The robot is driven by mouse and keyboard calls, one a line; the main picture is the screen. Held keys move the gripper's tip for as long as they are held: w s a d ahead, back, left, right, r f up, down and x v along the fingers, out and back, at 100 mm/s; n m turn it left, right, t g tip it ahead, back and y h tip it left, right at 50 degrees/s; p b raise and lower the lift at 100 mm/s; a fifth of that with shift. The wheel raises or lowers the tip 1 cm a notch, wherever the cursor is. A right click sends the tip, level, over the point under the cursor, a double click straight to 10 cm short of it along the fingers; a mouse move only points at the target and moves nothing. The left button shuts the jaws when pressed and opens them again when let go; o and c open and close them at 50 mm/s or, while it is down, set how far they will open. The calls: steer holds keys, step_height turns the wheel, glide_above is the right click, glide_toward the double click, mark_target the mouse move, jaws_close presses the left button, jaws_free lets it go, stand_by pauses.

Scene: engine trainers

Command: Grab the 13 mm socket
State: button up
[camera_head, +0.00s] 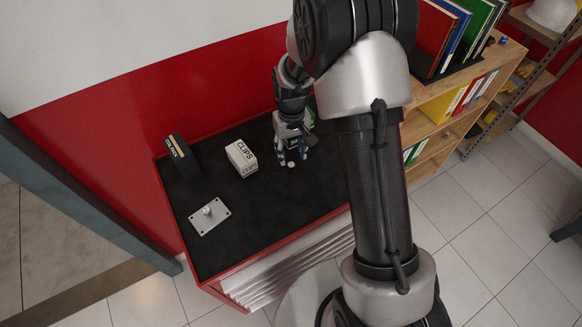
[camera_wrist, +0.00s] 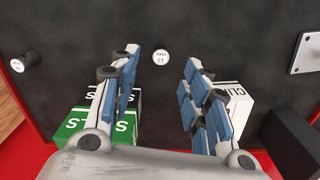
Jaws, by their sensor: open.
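A small round white-topped socket (camera_wrist: 161,57) stands on the black mat, seen from above in the wrist view. Its upside-down marking looks like 13, but the print is too small to be sure. In the head view a small white top (camera_head: 291,164) shows just below my fingers. My gripper (camera_wrist: 160,74) is open and empty above the mat. The socket shows between and slightly beyond its blue-padded fingertips, touching neither. In the head view my gripper (camera_head: 292,156) points down near the bench's back right. A second socket-like piece (camera_wrist: 17,65), dark with a white end, is at the wrist view's left edge.
A white CLIPS box (camera_head: 241,158) stands left of my gripper, with a black box (camera_head: 182,156) farther left. A metal plate with a knob (camera_head: 210,215) lies front left. A green box (camera_wrist: 82,130) is partly behind my left finger. The mat's front middle is clear.

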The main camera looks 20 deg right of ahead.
mark_target(291, 164)
step_height(291, 164, down, 7)
steer(key=shift+f+b, duration=0.15)
steer(key=shift+b, duration=0.15)
steer(key=shift+c, duration=0.2)
jaws_close()
stand_by(0.4)
